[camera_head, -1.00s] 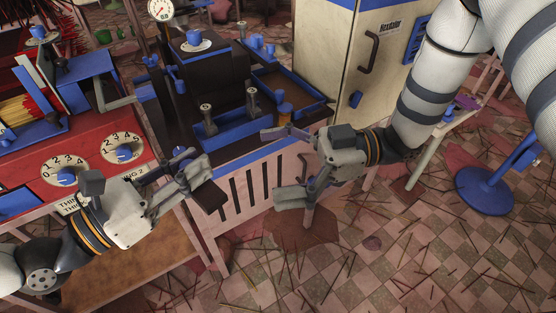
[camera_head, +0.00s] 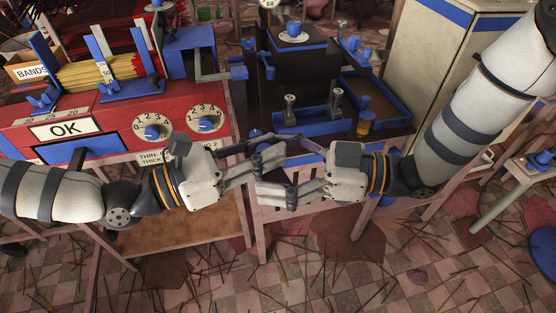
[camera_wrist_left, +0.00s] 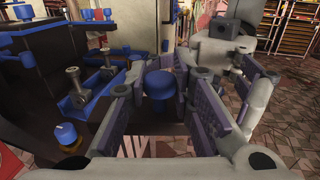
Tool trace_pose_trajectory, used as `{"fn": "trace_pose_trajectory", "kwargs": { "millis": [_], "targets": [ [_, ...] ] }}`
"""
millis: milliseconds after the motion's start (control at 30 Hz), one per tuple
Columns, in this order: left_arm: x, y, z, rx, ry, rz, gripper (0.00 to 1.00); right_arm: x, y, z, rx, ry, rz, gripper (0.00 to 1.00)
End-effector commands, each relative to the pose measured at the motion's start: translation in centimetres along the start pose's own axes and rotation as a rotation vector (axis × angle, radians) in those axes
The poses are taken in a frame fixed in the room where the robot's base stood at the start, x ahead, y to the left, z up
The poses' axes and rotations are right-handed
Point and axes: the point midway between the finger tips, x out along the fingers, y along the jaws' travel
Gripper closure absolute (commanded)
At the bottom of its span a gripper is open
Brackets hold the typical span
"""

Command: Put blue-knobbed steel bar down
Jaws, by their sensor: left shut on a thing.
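The blue-knobbed steel bar shows in the left wrist view as a round blue knob (camera_wrist_left: 160,84) between purple finger pads. Most of the bar is hidden by the fingers. My left gripper (camera_head: 268,157) is shut on it in front of the dark machine. My right gripper (camera_head: 260,166) faces it from the right, its fingers spread apart above and below the left fingertips. In the left wrist view the right gripper's body is behind the knob, to the right. I cannot tell whether the right fingers touch the bar.
A red machine (camera_head: 100,112) with dials and an OK plate stands at left. Behind the grippers is a dark machine with a blue-edged tray (camera_head: 312,128) holding two upright steel pegs. A cream cabinet (camera_head: 432,55) stands at right. Open tiled floor with scattered sticks lies in front.

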Motion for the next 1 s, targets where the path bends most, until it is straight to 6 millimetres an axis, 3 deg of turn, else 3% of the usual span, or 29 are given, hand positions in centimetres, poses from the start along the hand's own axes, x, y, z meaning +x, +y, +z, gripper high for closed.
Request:
{"fn": "trace_pose_trajectory", "kwargs": {
  "millis": [33,167,200,367,400,467,833,1000],
  "targets": [
    [0.1,-0.2,0.2,0.001,-0.004,-0.005,1.0,0.0,0.2,-0.1,-0.004,0.001,0.005,0.43],
    [0.1,-0.3,0.2,0.0,-0.004,-0.008,1.0,0.0,0.2,-0.1,-0.005,0.001,0.007,0.73],
    [0.1,-0.3,0.2,0.0,-0.004,-0.008,1.0,0.0,0.3,-0.1,-0.005,0.001,0.007,0.76],
    [0.1,-0.5,0.2,-0.001,-0.004,-0.011,1.0,0.0,0.3,-0.2,-0.006,0.001,0.009,0.77],
    [0.1,-0.5,0.2,-0.001,-0.004,-0.012,1.0,0.0,0.3,-0.2,-0.006,0.002,0.009,0.13],
    [0.1,-0.5,0.2,-0.001,-0.004,-0.012,1.0,0.0,0.3,-0.2,-0.006,0.002,0.009,0.0],
    [0.1,-0.3,0.2,0.0,-0.004,-0.007,1.0,-0.3,0.2,-0.1,-0.004,0.001,0.007,0.0],
    [0.1,-0.2,0.2,0.001,-0.005,-0.006,1.0,-3.1,0.3,-0.1,-0.004,0.001,0.009,0.0]
  ]
}}
